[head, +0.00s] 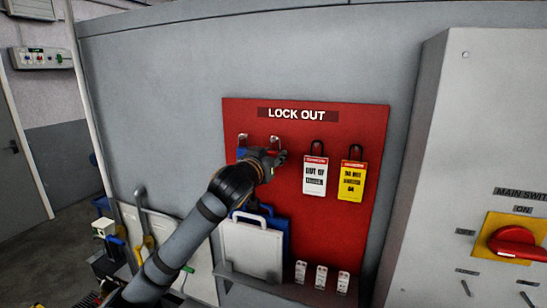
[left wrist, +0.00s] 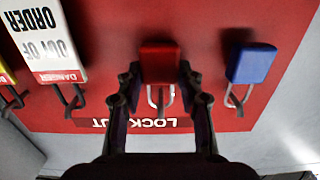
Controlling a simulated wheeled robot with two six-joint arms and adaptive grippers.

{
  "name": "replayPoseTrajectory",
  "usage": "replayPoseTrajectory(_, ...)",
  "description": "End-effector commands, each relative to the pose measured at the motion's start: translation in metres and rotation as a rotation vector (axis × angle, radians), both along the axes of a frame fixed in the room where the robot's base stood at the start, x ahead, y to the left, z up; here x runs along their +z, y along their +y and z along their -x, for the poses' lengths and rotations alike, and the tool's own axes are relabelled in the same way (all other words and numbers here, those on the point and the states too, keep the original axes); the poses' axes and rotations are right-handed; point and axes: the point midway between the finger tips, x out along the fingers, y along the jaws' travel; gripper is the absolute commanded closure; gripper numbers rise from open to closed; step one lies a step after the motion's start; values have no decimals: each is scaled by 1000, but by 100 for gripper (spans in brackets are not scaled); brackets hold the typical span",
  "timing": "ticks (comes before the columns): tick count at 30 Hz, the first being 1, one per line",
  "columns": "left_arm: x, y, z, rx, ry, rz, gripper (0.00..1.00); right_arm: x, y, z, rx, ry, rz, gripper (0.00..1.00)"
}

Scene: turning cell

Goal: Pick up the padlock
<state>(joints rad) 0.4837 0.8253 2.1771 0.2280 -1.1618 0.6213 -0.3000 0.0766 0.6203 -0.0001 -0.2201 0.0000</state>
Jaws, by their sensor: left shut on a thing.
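The red padlock (left wrist: 159,62) is between the two fingers of my left gripper (left wrist: 158,80) in the left wrist view, which shows the board upside down. The gripper is shut on its body. Its metal shackle is at a hook on the board; I cannot tell whether it still bears on the hook. In the head view my left gripper (head: 276,157) is at the board's upper left and hides the red body. A blue padlock (left wrist: 251,64) hangs beside it, partly hidden in the head view (head: 241,152). My right gripper is not in view.
The red lock-out board (head: 345,225) carries a white tag (head: 315,178) and a yellow tag (head: 352,183) to the right. Below are a white clipboard-like panel (head: 252,248) and a ledge with small tags (head: 320,277). A red main switch (head: 513,240) is at far right.

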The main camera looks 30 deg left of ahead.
Motion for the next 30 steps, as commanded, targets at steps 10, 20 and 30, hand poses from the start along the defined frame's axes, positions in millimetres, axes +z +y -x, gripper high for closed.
replayPoseTrajectory(10, 9, -5, 24, 3, -5, -9, 96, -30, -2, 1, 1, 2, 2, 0)
replayPoseTrajectory(20, 4, -26, 114, 5, -13, -6, 96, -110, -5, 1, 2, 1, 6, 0)
replayPoseTrajectory(30, 13, -41, 171, 1, -3, 0, 96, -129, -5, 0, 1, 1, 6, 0)
